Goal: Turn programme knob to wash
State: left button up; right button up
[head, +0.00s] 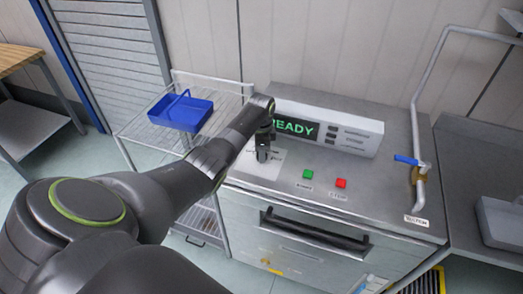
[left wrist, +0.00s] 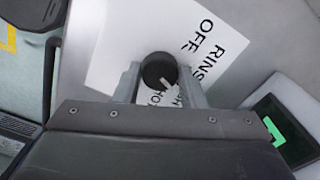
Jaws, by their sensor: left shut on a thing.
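The programme knob (left wrist: 159,68) is round and black with a short white mark, which points to the lower right in the left wrist view. It stands on a white label (left wrist: 120,45) reading "OFF" and "RINS…"; more words below are partly covered by my fingers. My left gripper (head: 264,152) is shut on the knob, a finger on each side. In the head view the gripper and arm hide the knob, and part of the label shows beside them. My right gripper is not in view.
The machine's display box (head: 350,133) reads "READY" in green, its first letter partly covered by my arm. A green button (head: 308,174) and red button (head: 341,183) sit to the right. A blue tray (head: 181,111) is on a wire rack. A blue-handled pipe valve (head: 407,160) stands right.

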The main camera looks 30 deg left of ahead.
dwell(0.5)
pick_arm(q)
jog(key=o, duration=1)
jog(key=shift+r, duration=0.1)
notch_tip(320, 180, up, 17)
jog(key=p, duration=0.1)
jog(key=shift+r, duration=0.15)
